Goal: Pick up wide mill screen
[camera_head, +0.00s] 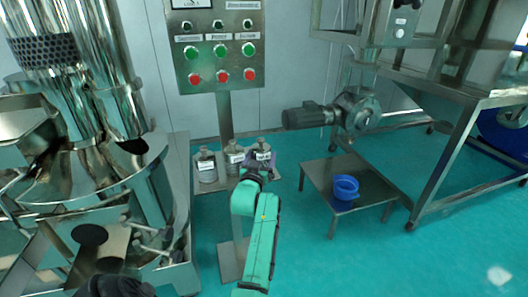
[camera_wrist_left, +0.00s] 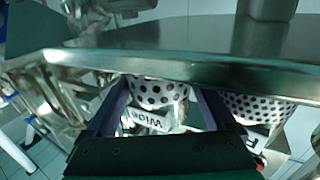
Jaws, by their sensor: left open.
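My left gripper (camera_head: 259,166) is at the rightmost of three small metallic canisters on the stand below the control panel. In the left wrist view my gripper (camera_wrist_left: 163,95) is open, with one dark finger on each side of the wide mill screen (camera_wrist_left: 160,92). The screen is white with dark holes and has a label reading WIDE, upside down. In the head view it matches the rightmost canister (camera_head: 262,150), partly hidden by my gripper. I cannot tell whether the fingers touch it. My right gripper is not in view.
A second perforated screen (camera_wrist_left: 255,108) is close on the right in the wrist view. Two other canisters, left (camera_head: 206,166) and middle (camera_head: 233,157), stand beside the target. The control panel (camera_head: 220,50) rises behind.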

